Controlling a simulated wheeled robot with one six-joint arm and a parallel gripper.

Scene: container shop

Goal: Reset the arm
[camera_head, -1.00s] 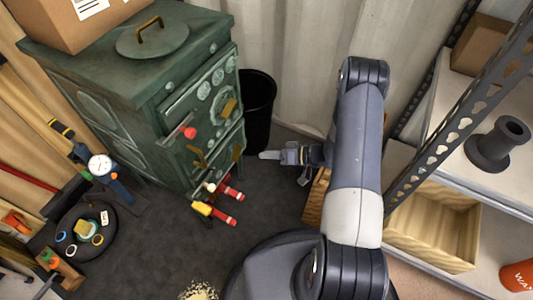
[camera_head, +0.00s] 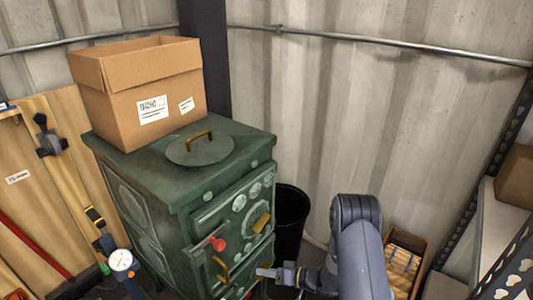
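My gripper (camera_head: 266,272) is at the lower middle of the head view, pointing left. It is just in front of the lower right part of the green stove (camera_head: 190,205), as seen in the picture. Its fingers look small and pale, and I cannot tell whether they are apart or together. No object shows in it. My arm bends at the elbow to the right of the gripper and runs out of the bottom of the picture.
An open cardboard box (camera_head: 140,95) and a round lid (camera_head: 200,149) sit on the stove. A black bin (camera_head: 291,215) stands beside it. A wooden crate (camera_head: 407,255) and metal shelving (camera_head: 490,225) are on the right. A dial gauge (camera_head: 121,261) is at lower left.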

